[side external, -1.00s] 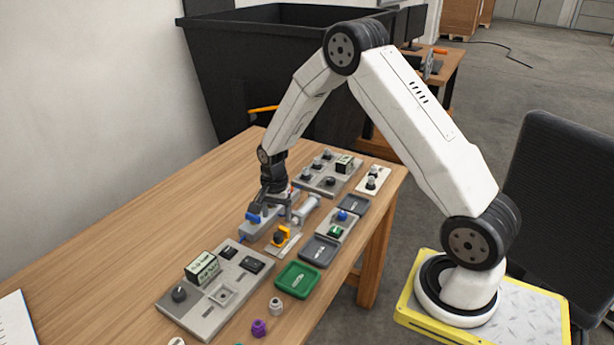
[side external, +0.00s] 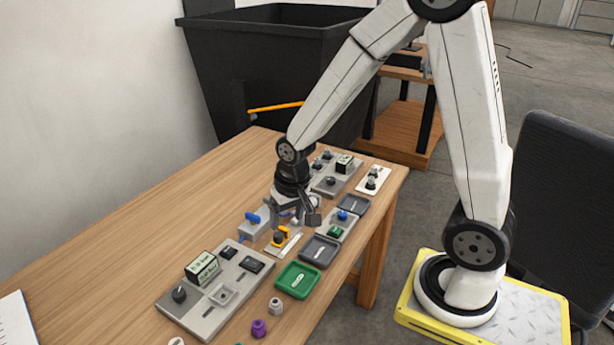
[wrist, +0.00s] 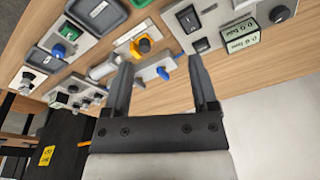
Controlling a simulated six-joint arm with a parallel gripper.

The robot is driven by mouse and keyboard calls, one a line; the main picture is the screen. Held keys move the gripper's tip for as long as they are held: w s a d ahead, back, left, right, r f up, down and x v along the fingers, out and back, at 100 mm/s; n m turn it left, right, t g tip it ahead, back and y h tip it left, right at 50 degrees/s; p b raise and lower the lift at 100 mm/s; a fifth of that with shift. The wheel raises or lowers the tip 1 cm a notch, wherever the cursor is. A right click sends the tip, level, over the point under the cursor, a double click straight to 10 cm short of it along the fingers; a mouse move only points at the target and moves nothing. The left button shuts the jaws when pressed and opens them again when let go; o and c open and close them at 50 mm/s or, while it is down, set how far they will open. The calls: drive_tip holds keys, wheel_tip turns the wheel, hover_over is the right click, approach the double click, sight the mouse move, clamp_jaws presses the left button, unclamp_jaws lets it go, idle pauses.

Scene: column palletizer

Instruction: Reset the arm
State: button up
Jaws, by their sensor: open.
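My gripper (side external: 297,209) hangs above the row of fixtures in the middle of the wooden table, in the side view. In the wrist view my gripper (wrist: 165,72) shows two dark fingers spread apart with nothing between them. Beyond the fingers are the grey fixture with a blue lever (wrist: 163,73) and the plate with a yellow-orange knob (wrist: 143,46). In the side view the blue lever (side external: 253,218) and the orange knob (side external: 280,237) stand just below and left of my gripper. My gripper partly hides the metal cylinder beside them.
A grey panel (side external: 197,313) with switches and a display lies at the table's front. A green tray (side external: 281,287), a grey tray (side external: 306,251) and loose grey and purple pieces lie along the right edge. A black bin (side external: 215,65) stands behind.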

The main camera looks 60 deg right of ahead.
drive_tip(key=s+a+r+n, duration=0.2)
drive_tip(key=s+a+n, duration=0.1)
drive_tip(key=s+n, duration=0.2)
drive_tip(key=shift+s+t, duration=0.4)
drive_tip(key=shift+s, duration=0.55)
idle(0.8)
